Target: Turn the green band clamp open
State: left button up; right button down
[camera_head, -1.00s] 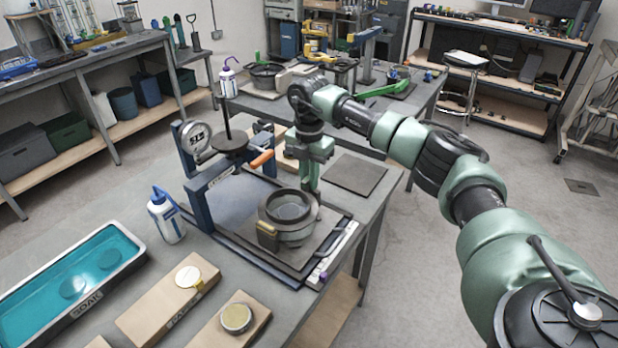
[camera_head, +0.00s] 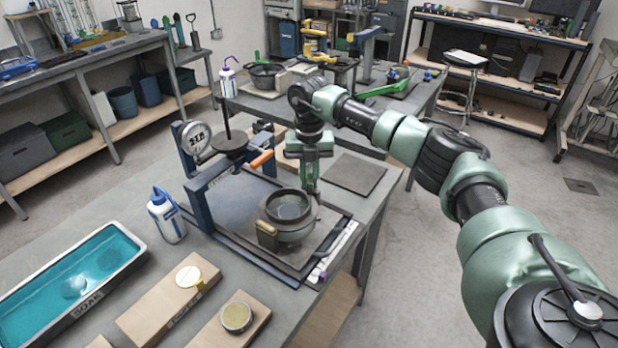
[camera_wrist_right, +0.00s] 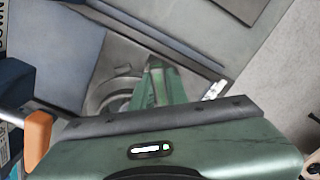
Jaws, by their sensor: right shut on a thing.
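The band clamp (camera_head: 267,228) is a dark ring with a brass-coloured block at its front left. It sits around a round metal pot on a dark tray, and its green colour is hard to make out. My right gripper (camera_head: 313,188) points down at the far right side of the ring. It is shut on a part of the clamp, which the fingers mostly hide. In the right wrist view the green fingers (camera_wrist_right: 158,75) lie close together, with the grey round rim (camera_wrist_right: 105,92) beside them on the left. My left gripper is not in view.
A white bottle (camera_head: 166,216), a teal bath (camera_head: 75,275) and wooden blocks are at the front left. A dark mat (camera_head: 355,173) lies flat behind right.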

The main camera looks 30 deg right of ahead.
jog(key=n, duration=0.5)
jog(key=shift+d+n, duration=0.1)
jog(key=shift+n, duration=0.3)
jog(key=n, duration=0.4)
jog(key=shift+n, duration=0.3)
jog(key=shift+r, duration=0.1)
jog(key=c, duration=1.4)
grip_release()
